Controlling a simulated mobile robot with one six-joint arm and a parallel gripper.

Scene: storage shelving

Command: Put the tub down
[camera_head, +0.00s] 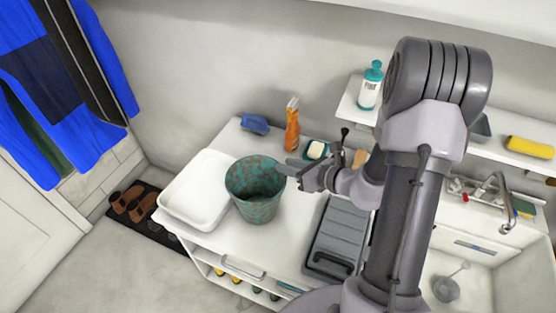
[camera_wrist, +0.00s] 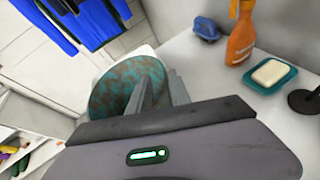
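The tub (camera_head: 255,192) is a round, open container with mottled teal and brown sides, upright at the left part of the white counter (camera_head: 285,252). My gripper (camera_head: 291,169) is at the right side of its rim, with its fingers closed on the wall there. In the wrist view the tub (camera_wrist: 112,84) shows beyond the fingers of my gripper (camera_wrist: 160,92), one finger inside the rim and one outside. Whether the tub's base touches the counter I cannot tell.
A white tray (camera_head: 180,208) lies close left of the tub. A grey case (camera_head: 336,238) lies to the right. Behind are a blue item (camera_head: 254,124), an orange spray bottle (camera_head: 292,128) and soap in a teal dish (camera_head: 316,150). A sink (camera_head: 470,255) is at far right.

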